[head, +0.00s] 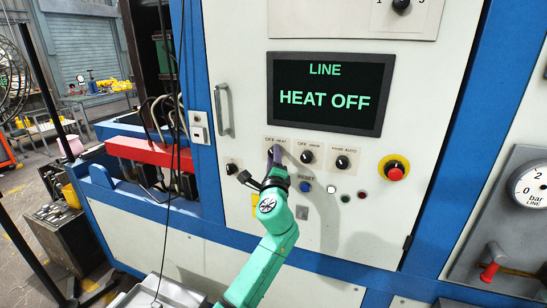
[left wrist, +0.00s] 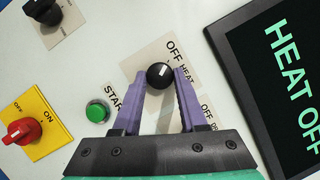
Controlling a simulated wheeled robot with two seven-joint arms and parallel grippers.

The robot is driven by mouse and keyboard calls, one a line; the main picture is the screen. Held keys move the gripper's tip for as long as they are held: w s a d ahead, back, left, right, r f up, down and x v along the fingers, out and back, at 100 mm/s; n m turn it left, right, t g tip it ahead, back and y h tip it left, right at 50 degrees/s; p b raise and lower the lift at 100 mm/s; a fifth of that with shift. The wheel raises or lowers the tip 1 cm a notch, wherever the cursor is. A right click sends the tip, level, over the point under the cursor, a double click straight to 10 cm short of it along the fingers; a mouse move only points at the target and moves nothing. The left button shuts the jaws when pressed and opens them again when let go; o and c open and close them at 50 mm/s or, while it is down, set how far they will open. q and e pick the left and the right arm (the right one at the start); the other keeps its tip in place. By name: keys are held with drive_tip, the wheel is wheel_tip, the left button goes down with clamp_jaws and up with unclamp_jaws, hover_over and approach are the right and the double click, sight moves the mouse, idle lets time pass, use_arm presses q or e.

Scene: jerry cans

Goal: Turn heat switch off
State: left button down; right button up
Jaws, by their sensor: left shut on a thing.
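The heat switch (left wrist: 159,75) is a black round knob with a white mark, under a label reading OFF HEAT in the left wrist view. Its mark points roughly towards the word OFF. The purple fingers of my left gripper (left wrist: 160,84) are on both sides of the knob and shut on it. In the head view my left gripper (head: 275,153) is at the panel and covers the knob. The display (head: 330,93) above reads LINE HEAT OFF in green. My right gripper is not in view.
More black knobs (head: 307,156) sit right of the gripper. A blue reset button (head: 305,187) and a red emergency stop (head: 396,173) are on the same panel. A red rotary switch (left wrist: 19,131) on a yellow plate and a green button (left wrist: 97,111) are close by.

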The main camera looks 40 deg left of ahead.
use_arm(q)
drive_tip(key=shift+c, duration=2.2)
unclamp_jaws()
drive_tip(key=b+v, duration=0.4)
drive_tip(key=v, duration=1)
drive_tip(key=shift+s+b, duration=0.2)
drive_tip(key=shift+b, duration=0.1)
drive_tip(key=shift+d, duration=0.1)
